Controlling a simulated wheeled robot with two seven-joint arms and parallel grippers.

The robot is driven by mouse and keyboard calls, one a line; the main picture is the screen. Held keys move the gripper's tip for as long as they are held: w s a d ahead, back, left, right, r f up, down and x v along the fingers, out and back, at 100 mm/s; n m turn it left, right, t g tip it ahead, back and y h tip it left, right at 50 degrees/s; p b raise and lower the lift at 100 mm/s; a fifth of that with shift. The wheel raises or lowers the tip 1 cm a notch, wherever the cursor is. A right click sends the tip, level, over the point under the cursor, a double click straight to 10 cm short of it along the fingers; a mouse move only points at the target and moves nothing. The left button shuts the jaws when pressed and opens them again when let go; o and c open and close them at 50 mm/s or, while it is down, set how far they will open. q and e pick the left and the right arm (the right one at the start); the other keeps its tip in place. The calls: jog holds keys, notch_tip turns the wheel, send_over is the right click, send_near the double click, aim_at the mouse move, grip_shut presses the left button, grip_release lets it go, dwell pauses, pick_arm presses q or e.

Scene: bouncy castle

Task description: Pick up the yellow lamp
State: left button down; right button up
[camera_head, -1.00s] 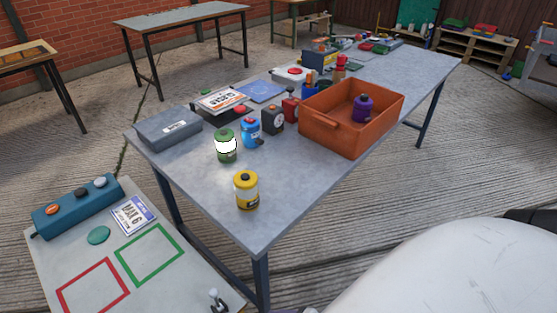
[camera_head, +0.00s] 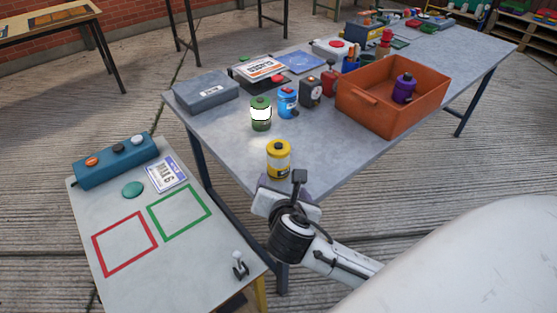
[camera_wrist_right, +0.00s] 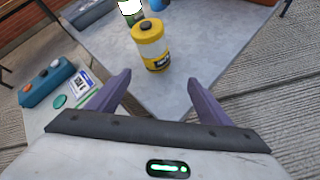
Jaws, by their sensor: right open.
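The yellow lamp (camera_head: 279,159) stands upright near the front corner of the grey table. It has a yellow top and base with a pale middle band. It also shows in the right wrist view (camera_wrist_right: 150,45), ahead of the fingers. My right gripper (camera_head: 287,190) is just in front of the lamp at the table's near corner. In the right wrist view its two purple fingers (camera_wrist_right: 161,95) are spread wide with nothing between them. The lamp is beyond the fingertips and apart from them. My left gripper is not in view.
A green lamp (camera_head: 261,114) stands behind and left of the yellow one, with a blue lamp (camera_head: 287,102) beyond it. An orange crate (camera_head: 375,106) holding a purple lamp (camera_head: 404,88) stands to the right. A lower table (camera_head: 196,251) with a small joystick (camera_head: 239,265) is at the left.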

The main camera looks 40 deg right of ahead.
aim_at(278, 151)
jog(key=w+d+n, duration=0.1)
jog(key=w, duration=0.1)
jog(key=w+d+r+n+t, duration=0.1)
jog(key=w+n, duration=0.1)
jog(key=w+d+n+h, duration=0.1)
jog(key=w, duration=0.1)
jog(key=shift+w+r+t, duration=0.15)
jog(key=shift+w+t, duration=0.15)
jog(key=shift+d+r+x, duration=0.1)
jog(key=shift+r+x, duration=0.05)
jog(key=shift+x, duration=1.35)
jog(key=shift+d+r+x, duration=0.1)
jog(key=shift+r+x, duration=0.1)
jog(key=shift+x, duration=1.35)
jog(key=shift+c, duration=0.5)
jog(key=c, duration=1.3)
